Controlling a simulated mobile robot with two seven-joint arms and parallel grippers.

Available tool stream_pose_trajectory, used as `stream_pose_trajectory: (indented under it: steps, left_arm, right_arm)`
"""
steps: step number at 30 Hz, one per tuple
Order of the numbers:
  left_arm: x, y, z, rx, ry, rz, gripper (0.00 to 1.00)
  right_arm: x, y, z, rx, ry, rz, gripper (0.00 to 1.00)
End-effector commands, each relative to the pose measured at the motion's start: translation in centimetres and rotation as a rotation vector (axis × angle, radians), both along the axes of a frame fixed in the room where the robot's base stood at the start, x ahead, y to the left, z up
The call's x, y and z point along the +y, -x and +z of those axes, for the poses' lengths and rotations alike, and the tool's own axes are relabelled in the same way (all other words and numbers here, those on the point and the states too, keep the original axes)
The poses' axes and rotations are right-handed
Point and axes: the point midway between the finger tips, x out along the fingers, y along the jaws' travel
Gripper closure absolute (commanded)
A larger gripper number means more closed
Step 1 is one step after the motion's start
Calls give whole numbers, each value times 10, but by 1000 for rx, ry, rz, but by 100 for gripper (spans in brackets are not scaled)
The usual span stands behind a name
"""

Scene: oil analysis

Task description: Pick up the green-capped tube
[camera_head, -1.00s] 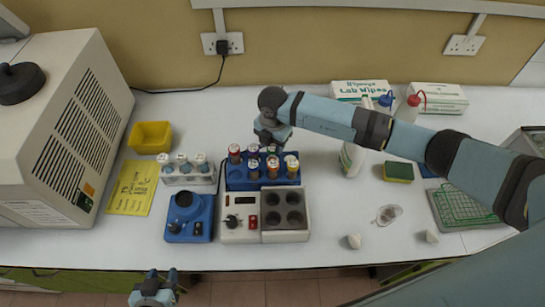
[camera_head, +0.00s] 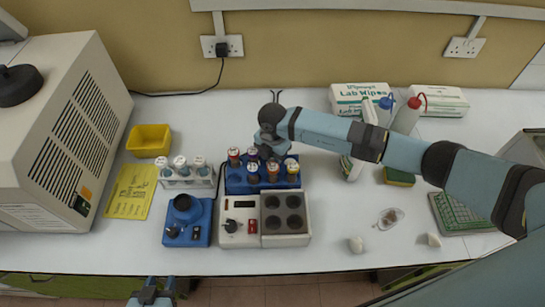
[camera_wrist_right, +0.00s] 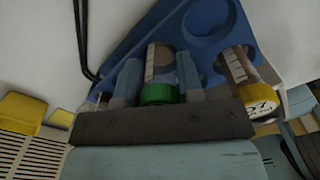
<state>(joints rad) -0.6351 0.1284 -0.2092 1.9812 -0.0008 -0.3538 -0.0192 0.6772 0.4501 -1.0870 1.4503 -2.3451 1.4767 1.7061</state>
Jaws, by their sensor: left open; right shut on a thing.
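The green-capped tube (camera_wrist_right: 160,93) is between the two fingers of my right gripper (camera_wrist_right: 159,76) in the right wrist view. Its green cap faces the camera, and its pale label shows beyond it. The gripper is shut on it. In the head view my right gripper (camera_head: 268,145) is over the back of the blue tube rack (camera_head: 234,186) and hides the held tube. Whether the tube's lower end is still in a rack hole cannot be told. My left gripper (camera_head: 152,291) is open and empty at the bottom edge, in front of the bench.
Several capped tubes stand in the blue rack; a yellow-capped tube (camera_wrist_right: 259,102) is close beside my right gripper. A white rack (camera_head: 188,181) of tubes stands left. A blue mixer (camera_head: 187,221) and a heating block (camera_head: 286,240) are in front. Bottles (camera_head: 408,115) stand right.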

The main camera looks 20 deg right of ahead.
Motion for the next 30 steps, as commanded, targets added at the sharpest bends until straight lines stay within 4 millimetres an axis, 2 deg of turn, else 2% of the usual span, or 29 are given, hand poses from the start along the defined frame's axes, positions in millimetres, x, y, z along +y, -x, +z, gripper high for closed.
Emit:
stream_pose_trajectory:
  steps: [8, 11, 24, 30]
  left_arm:
    - [-3, -6, 13, 0, 21, 21, 57]
    - [-4, -10, 8, -1, 28, 31, 57]
    - [-1, -6, 4, 8, 17, 26, 57]
    - [-1, -5, 7, 4, 19, 26, 57]
  right_arm:
    - [0, -1, 32, -3, -1, 1, 88]
    - [0, -2, 47, -4, -1, 0, 88]
    - [0, -1, 157, -4, -2, 0, 88]
    - [0, -1, 188, -1, -1, 0, 88]
